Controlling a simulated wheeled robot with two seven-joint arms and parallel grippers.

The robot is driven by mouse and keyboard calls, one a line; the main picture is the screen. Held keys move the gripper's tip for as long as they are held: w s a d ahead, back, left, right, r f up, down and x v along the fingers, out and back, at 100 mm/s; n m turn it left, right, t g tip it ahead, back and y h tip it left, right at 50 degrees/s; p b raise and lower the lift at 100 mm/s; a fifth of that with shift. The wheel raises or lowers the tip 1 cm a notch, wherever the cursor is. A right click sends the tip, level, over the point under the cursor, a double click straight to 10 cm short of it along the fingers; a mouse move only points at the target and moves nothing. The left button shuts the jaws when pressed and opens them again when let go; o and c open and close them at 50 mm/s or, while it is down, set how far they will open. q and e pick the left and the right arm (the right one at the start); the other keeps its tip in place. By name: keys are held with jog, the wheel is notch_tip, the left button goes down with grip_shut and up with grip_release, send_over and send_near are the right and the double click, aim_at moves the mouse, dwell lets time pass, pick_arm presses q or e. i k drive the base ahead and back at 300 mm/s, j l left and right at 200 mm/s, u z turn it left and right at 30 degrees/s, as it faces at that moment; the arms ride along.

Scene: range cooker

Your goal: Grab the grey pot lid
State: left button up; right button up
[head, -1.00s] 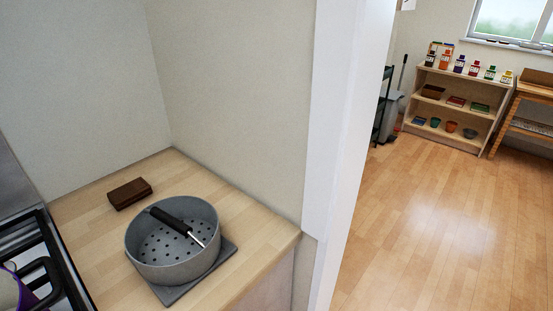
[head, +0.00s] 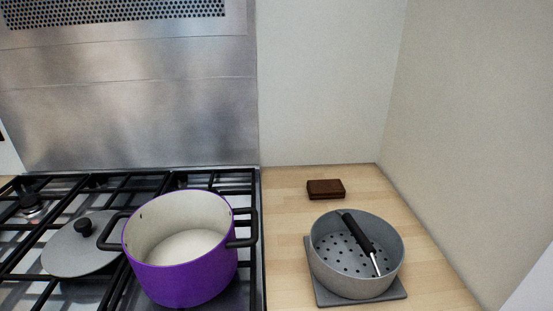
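The grey pot lid (head: 68,252) lies on the cooker's black grates at the left of the head view. It is round and flat with a black knob (head: 83,227) on top. A purple pot (head: 182,276) with black handles stands to its right, and its left handle overlaps the lid's right edge in the picture. The pot is open and looks empty, with a cream inside. Neither of my grippers is in view.
A grey perforated pot (head: 352,284) with a black-handled tool (head: 358,233) in it stands on a grey mat (head: 393,292) on the wooden counter (head: 285,233). A brown block (head: 325,189) lies behind it. A metal backsplash (head: 130,120) rises behind the cooker; a wall bounds the right.

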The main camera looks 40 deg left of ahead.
aim_at(71, 251)
jog(key=u, duration=2.75)
